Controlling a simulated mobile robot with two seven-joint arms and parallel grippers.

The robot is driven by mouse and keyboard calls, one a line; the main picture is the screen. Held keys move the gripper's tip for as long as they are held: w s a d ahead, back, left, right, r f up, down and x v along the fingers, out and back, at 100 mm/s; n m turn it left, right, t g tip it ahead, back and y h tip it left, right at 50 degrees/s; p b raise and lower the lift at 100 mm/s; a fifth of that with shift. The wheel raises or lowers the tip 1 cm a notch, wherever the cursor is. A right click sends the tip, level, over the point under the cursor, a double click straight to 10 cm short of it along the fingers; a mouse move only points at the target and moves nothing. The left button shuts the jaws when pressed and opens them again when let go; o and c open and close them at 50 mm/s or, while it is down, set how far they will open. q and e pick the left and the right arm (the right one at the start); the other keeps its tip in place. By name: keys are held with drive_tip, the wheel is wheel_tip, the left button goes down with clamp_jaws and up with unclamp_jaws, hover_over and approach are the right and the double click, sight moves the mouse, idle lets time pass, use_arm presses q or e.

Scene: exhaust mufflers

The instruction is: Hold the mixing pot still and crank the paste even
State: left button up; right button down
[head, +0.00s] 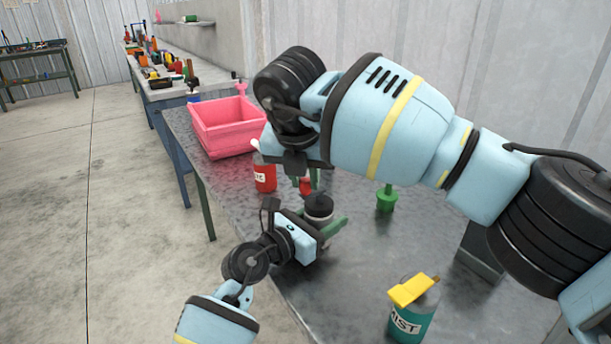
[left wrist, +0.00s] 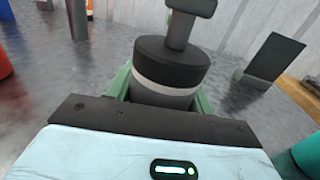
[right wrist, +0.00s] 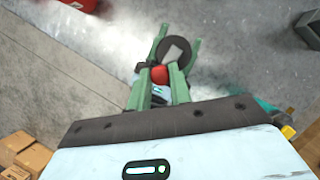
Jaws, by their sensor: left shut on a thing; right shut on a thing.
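The mixing pot (head: 319,208) is a grey cylinder with a black lid, standing upright on the grey table. It shows close up in the left wrist view (left wrist: 165,88), with a grey crank post rising from its lid. My left gripper (head: 328,222) has its green fingers closed around the pot body from the near side. The red crank knob (head: 305,187) is above the pot. My right gripper (head: 305,181) is shut on the knob from above, which also shows between the green fingers in the right wrist view (right wrist: 160,75). The paste is hidden inside the pot.
A red labelled can (head: 264,176) stands behind the pot, left of the right gripper. A green object (head: 386,199) and a teal MIST bottle (head: 408,318) stand to the right. A pink bin (head: 228,132) is at the far end; a dark block (head: 480,256) sits near the wall.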

drive_tip(key=c, duration=1.3)
unclamp_jaws()
drive_tip(key=shift+o, duration=0.2)
drive_tip(key=v, duration=1.2)
drive_tip(key=shift+w+r, duration=0.1)
